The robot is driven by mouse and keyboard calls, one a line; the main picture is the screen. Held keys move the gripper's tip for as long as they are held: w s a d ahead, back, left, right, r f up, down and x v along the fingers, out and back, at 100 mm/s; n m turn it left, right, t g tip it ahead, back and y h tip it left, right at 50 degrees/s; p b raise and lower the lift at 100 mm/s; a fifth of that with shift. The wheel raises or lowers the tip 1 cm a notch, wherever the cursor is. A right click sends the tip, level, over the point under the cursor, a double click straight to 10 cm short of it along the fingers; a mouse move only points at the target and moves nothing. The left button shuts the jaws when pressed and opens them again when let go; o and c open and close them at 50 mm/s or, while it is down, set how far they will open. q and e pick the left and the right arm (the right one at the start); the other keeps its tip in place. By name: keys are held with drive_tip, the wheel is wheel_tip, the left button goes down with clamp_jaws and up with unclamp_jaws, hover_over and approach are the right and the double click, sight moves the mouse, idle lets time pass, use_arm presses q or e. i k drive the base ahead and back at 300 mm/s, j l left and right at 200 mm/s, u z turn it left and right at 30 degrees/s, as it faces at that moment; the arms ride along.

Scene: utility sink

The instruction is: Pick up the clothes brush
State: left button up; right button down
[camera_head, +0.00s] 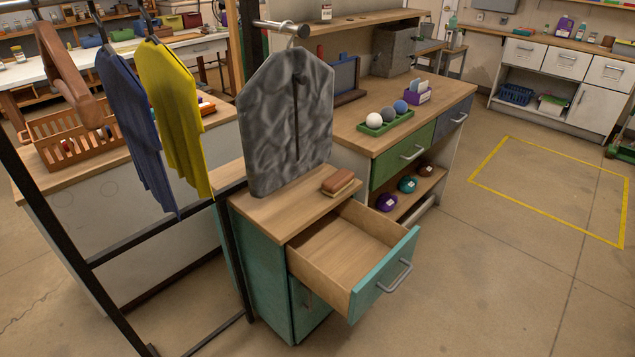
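The clothes brush (341,182) has a brown back and pale bristles below. It lies on the wooden top (262,214) of a teal cabinet, near the right rear edge and close to the hanging grey garment. Below it, the cabinet's drawer (384,279) stands pulled open and looks empty. Neither of my grippers can be made out in the head view.
A grey garment (288,120) hangs from a rail end right beside the brush. Yellow (172,110) and blue (137,140) garments hang on a dark rack at left. A bench holds a green tray (386,124) with balls. Open floor lies at right.

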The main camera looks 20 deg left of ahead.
sight(332, 187)
drive_tip(key=i+l+u, duration=0.1)
drive_tip(key=u, duration=0.3)
drive_tip(key=i+l+u, duration=0.15)
drive_tip(key=u, duration=0.25)
drive_tip(key=i+l+u, duration=0.1)
drive_tip(key=l+u, duration=0.15)
drive_tip(key=u, duration=0.15)
drive_tip(key=i+l+u, duration=0.1)
drive_tip(key=u, duration=0.3)
drive_tip(key=l, duration=0.1)
